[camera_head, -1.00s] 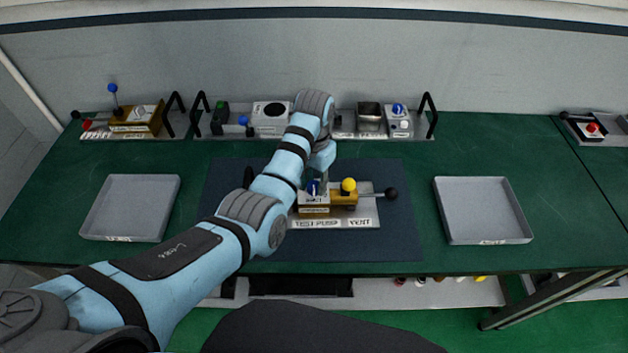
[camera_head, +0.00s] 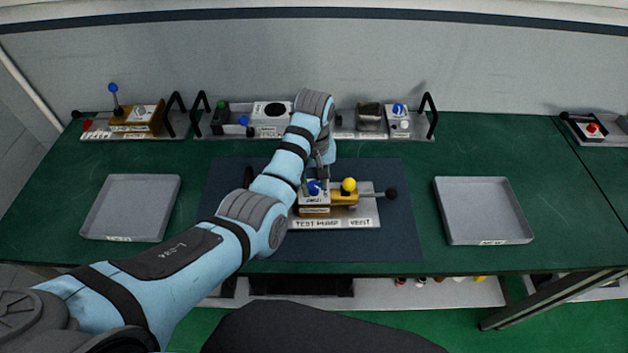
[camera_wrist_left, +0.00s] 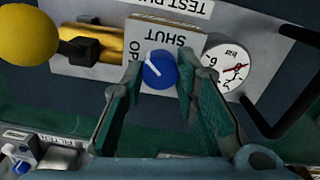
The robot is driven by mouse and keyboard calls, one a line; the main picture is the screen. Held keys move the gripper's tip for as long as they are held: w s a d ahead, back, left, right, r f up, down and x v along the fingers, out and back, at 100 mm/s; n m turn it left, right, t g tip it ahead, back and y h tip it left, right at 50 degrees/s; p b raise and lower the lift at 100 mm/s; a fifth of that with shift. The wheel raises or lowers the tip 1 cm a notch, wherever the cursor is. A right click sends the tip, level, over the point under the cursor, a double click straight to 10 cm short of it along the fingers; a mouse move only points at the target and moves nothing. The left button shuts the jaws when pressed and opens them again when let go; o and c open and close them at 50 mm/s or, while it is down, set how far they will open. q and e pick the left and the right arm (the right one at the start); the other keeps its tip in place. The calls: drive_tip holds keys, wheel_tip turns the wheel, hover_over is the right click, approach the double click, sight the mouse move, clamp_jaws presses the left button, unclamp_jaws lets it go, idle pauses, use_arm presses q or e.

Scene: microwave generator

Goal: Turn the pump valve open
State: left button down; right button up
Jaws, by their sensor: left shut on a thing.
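The test pump panel (camera_head: 358,222) lies on the dark mat, with a brass body carrying a yellow ball and a black ball on a lever. Its pump valve is a blue knob (camera_head: 314,188) on a small block. The blue knob (camera_wrist_left: 160,70) shows in the left wrist view, its white mark slanting to the upper left, beside the SHUT and partly hidden OP lettering. My left gripper (camera_wrist_left: 158,74) has its fingers on both sides of the knob and is shut on it. In the head view my left gripper (camera_head: 320,180) reaches down from behind the knob. My right gripper is not in view.
A round gauge (camera_wrist_left: 229,67) and a black handle (camera_wrist_left: 290,90) stand close beside the knob. The yellow ball (camera_wrist_left: 25,35) is on the other side. Grey trays lie left (camera_head: 130,208) and right (camera_head: 484,210). Other panels line the back of the green bench.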

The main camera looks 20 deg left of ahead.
use_arm(q)
drive_tip(key=n, duration=0.4)
drive_tip(key=shift+n, duration=1.9)
drive_tip(key=c, duration=1.2)
unclamp_jaws()
drive_tip(key=shift+c, duration=0.2)
